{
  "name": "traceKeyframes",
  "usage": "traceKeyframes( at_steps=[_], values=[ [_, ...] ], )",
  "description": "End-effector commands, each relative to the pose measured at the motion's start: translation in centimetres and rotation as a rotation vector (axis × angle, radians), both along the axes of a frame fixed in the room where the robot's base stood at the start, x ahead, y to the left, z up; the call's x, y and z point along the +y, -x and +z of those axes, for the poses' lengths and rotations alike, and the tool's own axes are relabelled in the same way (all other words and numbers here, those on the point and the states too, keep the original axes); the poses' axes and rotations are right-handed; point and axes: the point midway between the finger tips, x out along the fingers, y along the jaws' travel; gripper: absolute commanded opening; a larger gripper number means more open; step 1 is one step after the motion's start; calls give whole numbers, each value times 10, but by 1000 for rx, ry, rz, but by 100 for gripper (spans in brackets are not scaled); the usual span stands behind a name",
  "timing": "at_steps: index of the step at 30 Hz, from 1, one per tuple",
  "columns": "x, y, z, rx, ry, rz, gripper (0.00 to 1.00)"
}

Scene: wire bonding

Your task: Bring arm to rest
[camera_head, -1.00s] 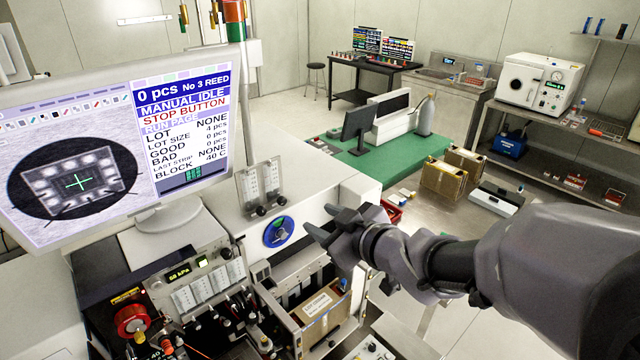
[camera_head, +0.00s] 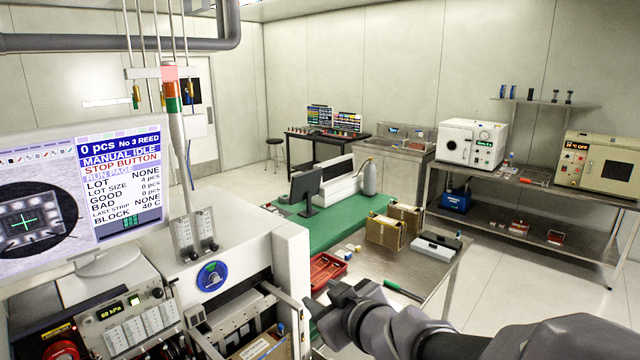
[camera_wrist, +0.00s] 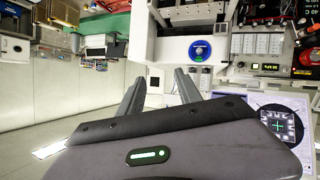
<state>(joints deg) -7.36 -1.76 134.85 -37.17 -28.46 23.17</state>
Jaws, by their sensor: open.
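My gripper (camera_head: 326,304) is in the lower middle of the head view, on my arm that reaches in from the lower right. It points left toward the wire bonding machine (camera_head: 262,250) and appears empty. In the wrist view my gripper (camera_wrist: 158,88) shows two fingers spread apart with nothing between them. The machine's white housing with a round blue knob (camera_wrist: 199,51) lies beyond the fingertips. In the head view the gripper overlaps the machine's right edge and the steel table, and I cannot tell whether it touches either.
A monitor (camera_head: 75,190) stands at left. Ovens (camera_head: 470,143) stand on a bench at right. The floor at right is open.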

Motion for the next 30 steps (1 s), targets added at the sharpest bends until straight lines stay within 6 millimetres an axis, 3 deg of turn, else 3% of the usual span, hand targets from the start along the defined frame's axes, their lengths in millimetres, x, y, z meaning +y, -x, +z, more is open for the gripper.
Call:
traceKeyframes(
  at_steps=[1,7,11,12,15,18,21,30],
  values=[
    [-17,3,-16,15,-6,-71,41],
    [-87,39,-58,150,-67,-380,41],
    [-122,89,-105,296,-157,-578,41],
    [-128,110,-125,356,-197,-634,41],
    [-129,168,-176,533,-320,-745,41],
    [-112,217,-212,694,-434,-787,41],
    [-98,244,-225,789,-501,-791,41],
    [-92,252,-223,822,-519,-790,41]
  ],
)
